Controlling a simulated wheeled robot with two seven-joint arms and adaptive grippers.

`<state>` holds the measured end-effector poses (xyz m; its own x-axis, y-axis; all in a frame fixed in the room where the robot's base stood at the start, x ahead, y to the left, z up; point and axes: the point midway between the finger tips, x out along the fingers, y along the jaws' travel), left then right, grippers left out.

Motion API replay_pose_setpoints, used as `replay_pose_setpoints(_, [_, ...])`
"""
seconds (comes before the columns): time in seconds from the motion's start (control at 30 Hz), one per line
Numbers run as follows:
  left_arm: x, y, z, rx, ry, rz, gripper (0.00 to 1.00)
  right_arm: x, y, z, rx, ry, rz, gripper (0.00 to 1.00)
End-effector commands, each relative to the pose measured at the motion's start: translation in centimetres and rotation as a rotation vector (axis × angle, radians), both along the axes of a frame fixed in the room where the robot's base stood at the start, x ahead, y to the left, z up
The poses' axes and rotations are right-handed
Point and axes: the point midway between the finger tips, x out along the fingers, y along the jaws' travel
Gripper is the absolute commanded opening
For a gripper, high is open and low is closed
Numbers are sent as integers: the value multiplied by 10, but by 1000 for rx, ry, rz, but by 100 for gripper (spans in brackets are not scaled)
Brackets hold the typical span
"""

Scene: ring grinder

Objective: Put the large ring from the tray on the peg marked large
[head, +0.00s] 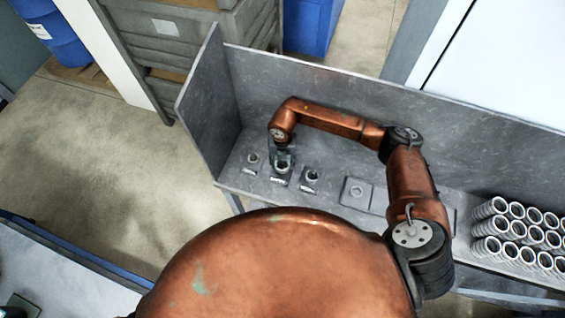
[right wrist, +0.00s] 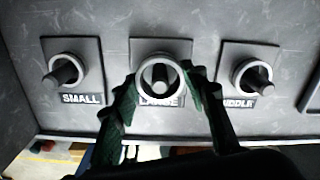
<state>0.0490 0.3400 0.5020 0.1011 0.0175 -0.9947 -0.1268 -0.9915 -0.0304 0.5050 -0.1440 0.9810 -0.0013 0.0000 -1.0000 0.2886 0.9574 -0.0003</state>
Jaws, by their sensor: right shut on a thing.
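My right gripper (head: 283,158) is over the middle one of three pegs on the bench; it also shows in the right wrist view (right wrist: 160,88). Its two green fingers are shut on the large ring (right wrist: 142,70), one at each side. In the right wrist view the ring surrounds the tip of the peg marked large (right wrist: 160,74). I cannot tell how far down the peg the ring sits. The fingers partly cover the label on the large peg's plate (right wrist: 160,46). My left gripper is not in view.
Rings surround the small peg (right wrist: 64,74) and the middle peg (right wrist: 252,77) on either side. A square plate with a round mark (head: 357,193) lies farther right. Stacked rings (head: 515,232) stand at the far right. Grey panels (head: 208,105) edge the bench at the left and back.

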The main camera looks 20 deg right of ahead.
Motion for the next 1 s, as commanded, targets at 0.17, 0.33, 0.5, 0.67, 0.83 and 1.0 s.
replay_pose_setpoints(0.17, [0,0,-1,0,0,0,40,0,0,0,0,0,0,11])
replay_pose_setpoints(0.33, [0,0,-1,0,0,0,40,0,0,0,0,-1,0,11])
replay_pose_setpoints(0.5, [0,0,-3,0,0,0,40,0,0,-2,0,0,0,11])
replay_pose_setpoints(0.67, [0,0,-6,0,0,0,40,0,0,-6,0,0,0,11])
replay_pose_setpoints(0.83, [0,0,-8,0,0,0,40,0,0,-9,0,0,0,11])
replay_pose_setpoints(1.0, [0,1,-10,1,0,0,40,0,0,-12,0,0,1,11])
